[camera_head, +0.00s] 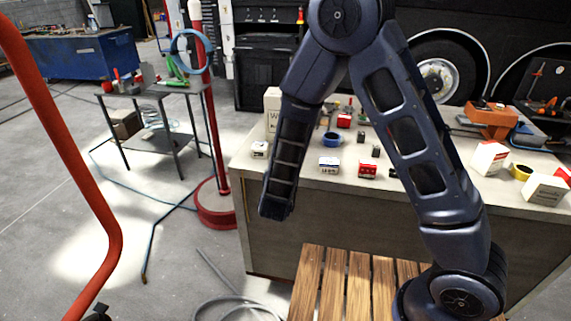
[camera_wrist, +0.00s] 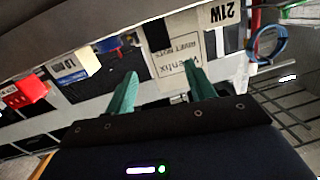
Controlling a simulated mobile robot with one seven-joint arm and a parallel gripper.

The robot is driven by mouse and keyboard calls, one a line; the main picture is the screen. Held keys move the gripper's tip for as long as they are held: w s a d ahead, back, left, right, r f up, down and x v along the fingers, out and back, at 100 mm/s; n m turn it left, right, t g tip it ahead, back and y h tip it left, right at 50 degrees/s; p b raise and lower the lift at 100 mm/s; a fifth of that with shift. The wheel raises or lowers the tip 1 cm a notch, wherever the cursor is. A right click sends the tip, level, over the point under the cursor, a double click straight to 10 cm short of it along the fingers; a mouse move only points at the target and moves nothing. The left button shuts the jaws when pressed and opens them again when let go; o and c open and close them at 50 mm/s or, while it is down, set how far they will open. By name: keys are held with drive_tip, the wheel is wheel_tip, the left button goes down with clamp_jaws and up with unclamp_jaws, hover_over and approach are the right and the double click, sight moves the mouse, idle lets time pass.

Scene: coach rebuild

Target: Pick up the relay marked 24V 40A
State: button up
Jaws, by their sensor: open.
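Several small boxes and blocks stand on the grey workbench (camera_head: 300,196) in the head view. They include a white and blue box (camera_head: 329,166), a red and white box (camera_head: 367,171), a small white and dark box (camera_head: 259,149) and a dark block (camera_head: 376,151). I cannot read 24V 40A on any of them, so I cannot tell which is the relay. My gripper (camera_wrist: 160,68) is open in the wrist view, with nothing held between its green fingers. The fingers do not show clearly in the head view, where my arm hides part of the bench.
A white carton (camera_wrist: 176,66) shows beyond the fingertips, with a 21W box (camera_wrist: 222,14) nearby. In the head view, white and red boxes (camera_head: 489,158), yellow tape (camera_head: 521,172) and an orange tool (camera_head: 491,117) occupy the bench's right. A red stand (camera_head: 215,205) is left of the bench.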

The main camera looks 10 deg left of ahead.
drive_tip(key=s+f+t, duration=0.1)
drive_tip(key=s+f, duration=0.1)
drive_tip(key=s, duration=0.2)
drive_tip(key=shift+n+h, duration=0.3)
drive_tip(key=w, duration=0.3)
drive_tip(key=w+a, duration=0.1)
drive_tip(key=w, duration=0.7)
drive_tip(key=shift+a+r, duration=0.1)
drive_tip(key=shift+a, duration=0.05)
drive_tip(key=shift+c, duration=0.2)
drive_tip(key=c, duration=1)
